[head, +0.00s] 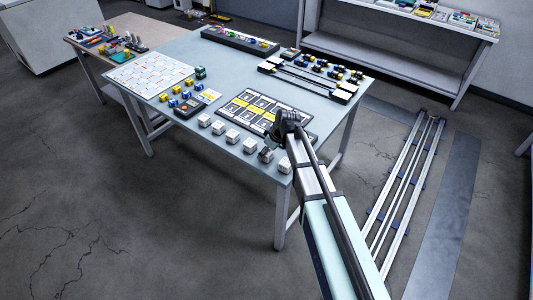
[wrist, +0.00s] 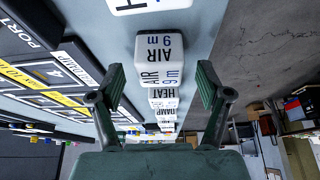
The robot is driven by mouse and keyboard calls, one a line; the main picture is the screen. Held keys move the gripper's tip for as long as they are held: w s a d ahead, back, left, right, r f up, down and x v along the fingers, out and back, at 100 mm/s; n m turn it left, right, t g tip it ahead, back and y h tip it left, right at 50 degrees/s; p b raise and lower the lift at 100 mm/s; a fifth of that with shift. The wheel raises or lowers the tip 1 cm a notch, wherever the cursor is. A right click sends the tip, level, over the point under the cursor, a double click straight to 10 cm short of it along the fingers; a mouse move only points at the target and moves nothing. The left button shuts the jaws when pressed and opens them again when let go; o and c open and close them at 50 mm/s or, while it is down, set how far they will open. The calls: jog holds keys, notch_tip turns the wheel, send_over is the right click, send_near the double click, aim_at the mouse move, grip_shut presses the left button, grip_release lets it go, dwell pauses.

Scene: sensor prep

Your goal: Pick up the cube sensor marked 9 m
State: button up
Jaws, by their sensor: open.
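The cube sensor marked AIR 9 m (wrist: 162,50) is a white rounded block with black and blue lettering, standing on the table between my gripper's fingers in the wrist view. My gripper (wrist: 161,75) is open, with one dark green finger on each side of the cube and a visible gap on both sides. In the head view my gripper (head: 269,149) is over the near end of the row of white cubes, partly covering one cube (head: 265,157). That cube's marking cannot be read there.
Another white cube (wrist: 150,4) is close by at the wrist view's top edge. A HEAT cube (wrist: 164,93) and others line up on the other side. A black board with yellow panels (head: 265,108) lies beside the row. The table edge and floor are close on the other side.

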jog(key=shift+x, duration=0.75)
jog(key=c, duration=1.2)
jog(key=shift+c, duration=0.2)
jog(key=shift+r, duration=0.15)
